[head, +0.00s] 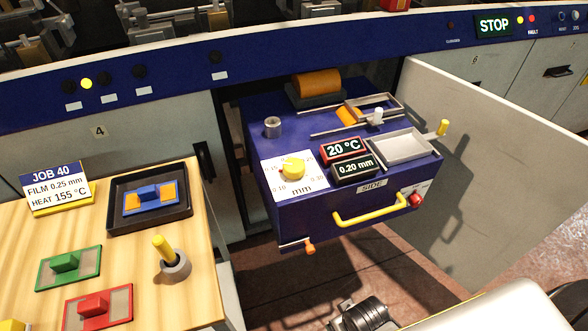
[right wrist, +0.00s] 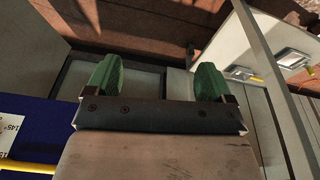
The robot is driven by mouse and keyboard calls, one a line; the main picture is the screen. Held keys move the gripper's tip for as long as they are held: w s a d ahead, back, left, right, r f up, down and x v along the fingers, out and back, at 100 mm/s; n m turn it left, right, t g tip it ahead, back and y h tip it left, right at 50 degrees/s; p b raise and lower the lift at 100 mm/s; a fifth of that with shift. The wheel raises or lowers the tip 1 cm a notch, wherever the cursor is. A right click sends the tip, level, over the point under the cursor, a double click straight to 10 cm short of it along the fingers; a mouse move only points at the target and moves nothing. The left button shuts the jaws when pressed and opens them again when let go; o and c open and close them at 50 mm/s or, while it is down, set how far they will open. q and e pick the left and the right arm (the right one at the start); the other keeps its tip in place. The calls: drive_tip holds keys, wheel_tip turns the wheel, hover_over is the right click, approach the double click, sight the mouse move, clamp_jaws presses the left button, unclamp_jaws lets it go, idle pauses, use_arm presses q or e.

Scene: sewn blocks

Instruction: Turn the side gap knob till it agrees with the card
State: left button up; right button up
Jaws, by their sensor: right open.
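The card (head: 56,190) on the wooden table reads JOB 40, FILM 0.25 mm, HEAT 155 °C. The knob's exact pointer direction is too small to tell. My right gripper (right wrist: 157,82) shows in the right wrist view with its green fingers apart and nothing between them, away from the knob. My left gripper is not in view.
A red-framed display (head: 344,149) reads 20 °C. A yellow handle (head: 370,216) and a red knob (head: 415,201) are on the unit's front. An open grey door (head: 480,150) stands to its right. The wooden table (head: 130,270) at left holds coloured blocks and a tray.

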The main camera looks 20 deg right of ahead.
drive_tip(key=w+a+r+n+t+y+b, duration=0.1)
drive_tip(key=w+a+r+n+t, duration=0.25)
drive_tip(key=w+r+t, duration=0.6)
drive_tip(key=w+a+r+n+t+b, duration=0.15)
drive_tip(key=w+r+n+t, duration=0.3)
drive_tip(key=w+r, duration=1.05)
drive_tip(key=w+a+r+n+g+y, duration=0.1)
drive_tip(key=a+r+n+g+y, duration=0.3)
drive_tip(key=a+r+n+y, duration=1.55)
drive_tip(key=n+g+h, duration=1.3)
drive_tip(key=n+h, duration=0.8)
drive_tip(key=n, duration=0.1)
hover_over(294, 164)
wheel_tip(294, 164, down, 10)
wheel_tip(294, 164, down, 10)
drive_tip(key=shift+f+p, duration=0.25)
drive_tip(key=shift+p, duration=0.05)
